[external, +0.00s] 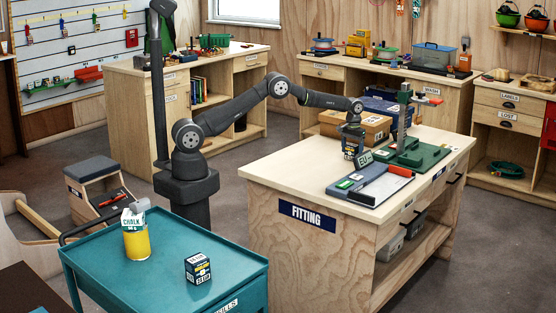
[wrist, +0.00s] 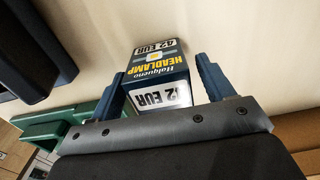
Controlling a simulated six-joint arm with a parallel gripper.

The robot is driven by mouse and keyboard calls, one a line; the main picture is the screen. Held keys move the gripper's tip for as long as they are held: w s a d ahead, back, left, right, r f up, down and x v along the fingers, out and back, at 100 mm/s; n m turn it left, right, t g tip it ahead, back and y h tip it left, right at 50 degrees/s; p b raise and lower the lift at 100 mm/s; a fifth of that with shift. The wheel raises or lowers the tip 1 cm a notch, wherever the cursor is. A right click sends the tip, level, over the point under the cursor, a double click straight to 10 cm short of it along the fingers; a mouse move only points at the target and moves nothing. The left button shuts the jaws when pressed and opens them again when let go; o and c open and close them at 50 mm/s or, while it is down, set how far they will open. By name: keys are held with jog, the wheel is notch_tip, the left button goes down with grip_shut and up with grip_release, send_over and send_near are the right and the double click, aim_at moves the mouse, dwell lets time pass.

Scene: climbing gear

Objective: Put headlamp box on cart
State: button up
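The headlamp box (wrist: 157,75), dark blue with yellow lettering and white "42 EUR" labels, lies between my gripper's fingers in the wrist view. My gripper (wrist: 160,83) is open around it, with a narrow gap at the right finger; contact on the left is unclear. In the external view my gripper (external: 351,145) is low over the pale top of the fitting bench (external: 290,166), and the box (external: 349,151) is partly hidden by it. The teal cart (external: 100,262) stands at the lower left.
The cart holds a yellow chalk can (external: 136,240) and another small dark box (external: 198,268); teal surface around them is bare.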

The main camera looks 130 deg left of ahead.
aim_at(353, 145)
jog(key=shift+o, duration=0.5)
notch_tip(353, 145, up, 12)
jog(key=shift+r, duration=0.15)
